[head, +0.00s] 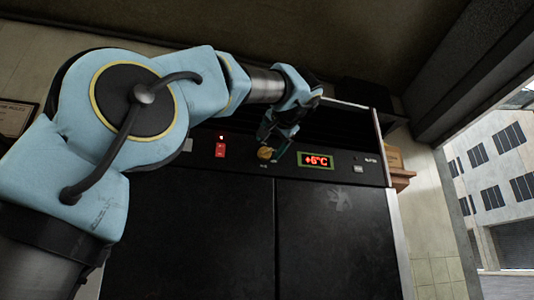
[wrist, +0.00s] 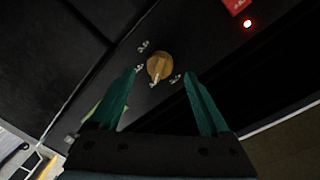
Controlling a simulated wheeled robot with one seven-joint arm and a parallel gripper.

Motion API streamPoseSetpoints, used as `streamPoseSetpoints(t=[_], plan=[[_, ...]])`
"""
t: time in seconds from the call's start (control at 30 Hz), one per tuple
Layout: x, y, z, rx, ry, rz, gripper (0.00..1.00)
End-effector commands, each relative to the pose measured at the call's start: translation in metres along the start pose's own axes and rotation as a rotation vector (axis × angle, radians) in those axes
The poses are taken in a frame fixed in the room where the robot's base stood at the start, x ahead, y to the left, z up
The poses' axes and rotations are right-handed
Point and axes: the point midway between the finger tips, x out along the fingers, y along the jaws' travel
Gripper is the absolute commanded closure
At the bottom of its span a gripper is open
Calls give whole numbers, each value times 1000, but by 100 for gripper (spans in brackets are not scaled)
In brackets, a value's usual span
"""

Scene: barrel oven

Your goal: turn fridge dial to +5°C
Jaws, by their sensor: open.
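The fridge dial is a round yellow-brown knob (wrist: 159,67) on the dark front panel, with small pale marks around it. In the head view the dial (head: 265,153) sits between the red switch and the display. The display (head: 316,160) reads +6°C in red. My gripper (wrist: 160,75) is open, its two green fingers on either side of the dial in the wrist view. I cannot tell whether the fingers touch the dial. In the head view my gripper (head: 277,147) is close to the dial, partly hiding the panel there.
A red switch (head: 220,150) with a small red light above it is left of the dial. The dark fridge doors (head: 330,235) fill the space below the panel. Boxes (head: 395,160) stand at the right end. An opening onto a building is at far right.

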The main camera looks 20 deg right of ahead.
Motion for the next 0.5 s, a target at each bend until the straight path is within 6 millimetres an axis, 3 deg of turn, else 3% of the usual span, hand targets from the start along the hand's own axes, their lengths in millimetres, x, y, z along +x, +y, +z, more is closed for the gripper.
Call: streamPoseSetpoints(t=[0.2, 0.5], plan=[[-44, 3, 2, -1, 4, 2, 20], [-72, 1, 1, 1, 0, 0, 20]])
